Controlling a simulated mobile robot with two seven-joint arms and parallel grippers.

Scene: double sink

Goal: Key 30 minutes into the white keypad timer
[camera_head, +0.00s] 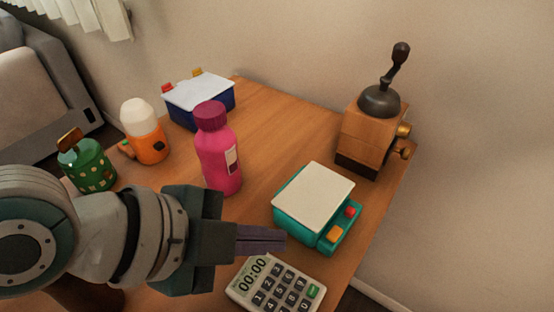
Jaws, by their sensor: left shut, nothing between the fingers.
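The white keypad timer (275,286) lies on the table at the bottom middle. Its display reads 00:00, and its dark number keys and one green key face up. My left gripper (284,240) comes in from the left with its fingers shut and empty. Its fingertips are just beyond the timer's upper edge in the picture, and the hand covers part of the area beside the display. I cannot tell how high the fingertips are above the table. My right gripper is not in view.
A teal scale (315,198) with a white top sits right of the fingertips. A pink bottle (218,155), an orange-and-white bottle (146,135), a green container (88,167), a blue box (200,97) and a wooden coffee grinder (367,135) stand behind. The table's right edge is near the scale.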

